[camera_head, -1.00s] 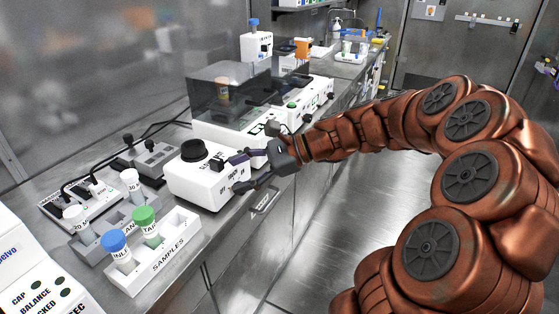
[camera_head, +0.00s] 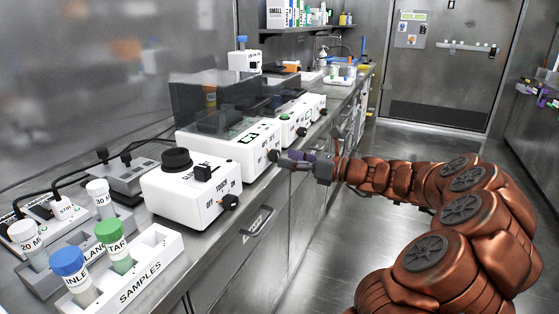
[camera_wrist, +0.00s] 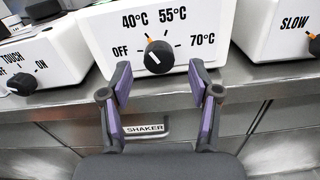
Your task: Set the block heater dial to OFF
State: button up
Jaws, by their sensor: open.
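The block heater is a white box whose front (camera_wrist: 110,35) is marked OFF, 40°C, 55°C and 70°C. Its black dial (camera_wrist: 159,56) has a short white line on its face, left of centre, and an orange mark shows just above it. I cannot tell surely which label it points to. My gripper (camera_wrist: 158,78) is open and empty, its two purple-padded fingers pointing at the dial, one on each side; contact is unclear. In the head view the gripper (camera_head: 288,160) is at the front of the heater (camera_head: 225,145), with the dial (camera_head: 274,156) by its fingertips.
To the left stands a white mixer (camera_head: 180,195) with its own knob marked OFF, TOUCH, ON. A SLOW-marked white device (camera_wrist: 270,30) is to the right. A samples rack (camera_head: 150,265) holds capped tubes nearby. The aisle floor is clear.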

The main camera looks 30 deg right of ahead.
aim_at(274, 156)
jog(key=shift+x, duration=1.6)
jog(key=shift+c, duration=0.3)
jog(key=c, duration=1.1)
jog(key=shift+n, duration=0.4)
jog(key=n+b, duration=0.3)
jog(key=n, duration=0.7)
